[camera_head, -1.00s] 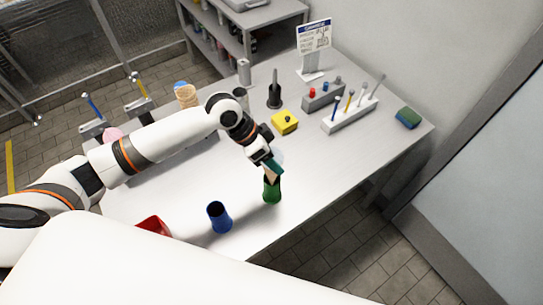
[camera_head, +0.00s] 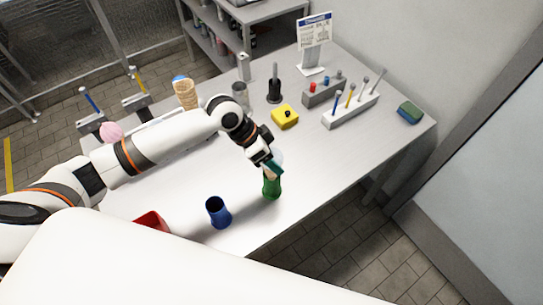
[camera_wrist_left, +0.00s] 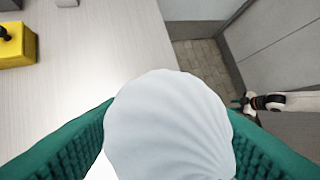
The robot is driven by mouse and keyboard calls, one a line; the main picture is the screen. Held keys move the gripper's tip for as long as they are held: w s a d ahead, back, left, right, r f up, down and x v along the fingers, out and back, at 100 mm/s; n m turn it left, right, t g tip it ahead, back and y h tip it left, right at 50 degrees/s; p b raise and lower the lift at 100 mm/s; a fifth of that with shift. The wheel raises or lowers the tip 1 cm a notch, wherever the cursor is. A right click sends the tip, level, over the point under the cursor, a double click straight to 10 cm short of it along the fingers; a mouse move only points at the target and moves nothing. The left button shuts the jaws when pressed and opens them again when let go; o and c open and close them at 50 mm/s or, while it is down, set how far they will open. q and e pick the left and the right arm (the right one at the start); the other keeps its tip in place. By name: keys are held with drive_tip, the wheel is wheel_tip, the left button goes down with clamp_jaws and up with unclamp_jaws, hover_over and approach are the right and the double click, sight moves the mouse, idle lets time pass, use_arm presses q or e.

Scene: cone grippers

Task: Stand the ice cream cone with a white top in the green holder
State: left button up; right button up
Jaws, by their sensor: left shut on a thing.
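My left gripper (camera_head: 272,166) is shut on the ice cream cone with a white top (camera_head: 277,156), just above the green holder (camera_head: 271,188). The cone's tip is at the holder's mouth and seems to be inside it; the gripper partly hides this. In the left wrist view the ribbed white top (camera_wrist_left: 170,125) fills the lower middle between the teal finger pads, hiding the cone body and the holder. The green holder stands upright near the table's front edge. A small white and black arm part at the right of the wrist view may be my right gripper (camera_wrist_left: 262,101).
A blue holder (camera_head: 218,213) and a red holder (camera_head: 151,222) stand to the left. A cone with a blue top (camera_head: 186,93) and a pink top (camera_head: 111,132) are farther back. A yellow block (camera_head: 285,117) and tool racks (camera_head: 350,112) stand behind. The table right of the green holder is clear.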

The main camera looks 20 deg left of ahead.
use_arm(q)
drive_tip(key=shift+f+b, duration=0.6)
drive_tip(key=shift+f, duration=0.6)
drive_tip(key=o, duration=0.8)
drive_tip(key=shift+r, duration=0.1)
drive_tip(key=b+v, duration=0.2)
drive_tip(key=v, duration=1)
